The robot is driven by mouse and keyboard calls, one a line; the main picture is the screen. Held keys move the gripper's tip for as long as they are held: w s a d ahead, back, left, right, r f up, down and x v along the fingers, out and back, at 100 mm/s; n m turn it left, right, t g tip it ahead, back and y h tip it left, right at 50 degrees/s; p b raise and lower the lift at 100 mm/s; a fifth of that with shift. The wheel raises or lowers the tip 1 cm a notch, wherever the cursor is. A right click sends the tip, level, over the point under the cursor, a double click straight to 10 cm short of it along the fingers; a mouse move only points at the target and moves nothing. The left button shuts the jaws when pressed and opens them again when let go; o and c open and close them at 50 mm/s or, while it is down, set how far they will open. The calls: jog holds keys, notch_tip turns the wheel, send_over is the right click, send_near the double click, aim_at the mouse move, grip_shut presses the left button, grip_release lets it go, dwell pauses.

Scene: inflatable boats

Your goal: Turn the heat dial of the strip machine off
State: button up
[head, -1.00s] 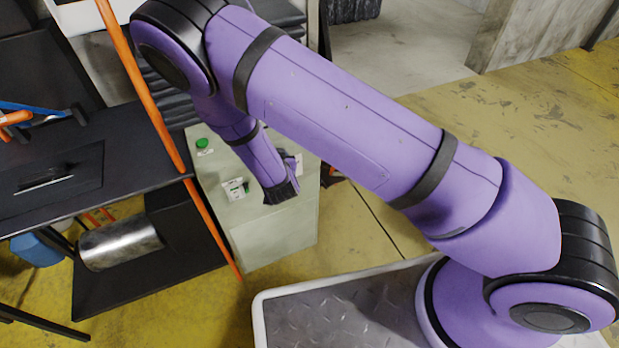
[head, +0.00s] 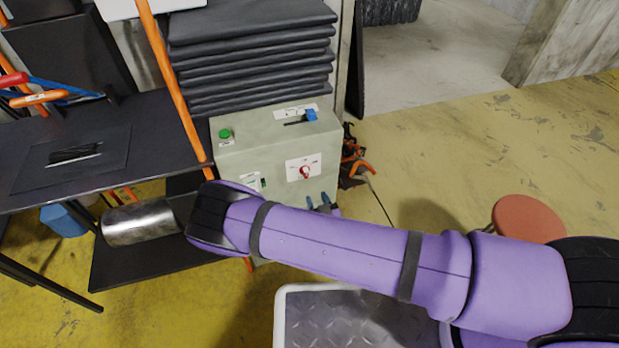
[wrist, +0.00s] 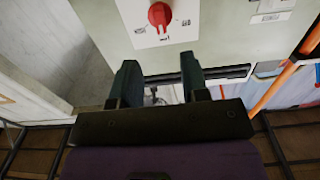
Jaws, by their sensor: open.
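The strip machine (head: 232,163) is a pale green-grey box standing beside the black table. Its heat dial is a red knob (head: 305,171) on a white plate on the front face; it also shows in the wrist view (wrist: 159,15), at the top. A green button (head: 225,133) and a blue slider handle (head: 311,115) are on its top. My gripper (head: 319,201) is just below the dial, its lower part hidden behind my arm. In the wrist view its two dark fingers (wrist: 158,82) are apart with nothing between them, short of the dial and not touching it.
A black table (head: 150,120) with a shelf and a metal cylinder (head: 137,222) is at the left. An orange pole (head: 174,85) leans in front of it. Black folded stacks (head: 250,50) rise behind the machine. A red round stool (head: 528,218) is at the right on open floor.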

aim_at(307, 176)
jog(key=x, duration=0.9)
jog(key=shift+w+a, duration=0.1)
jog(key=shift+w, duration=0.25)
jog(key=shift+c, duration=0.2)
grip_shut()
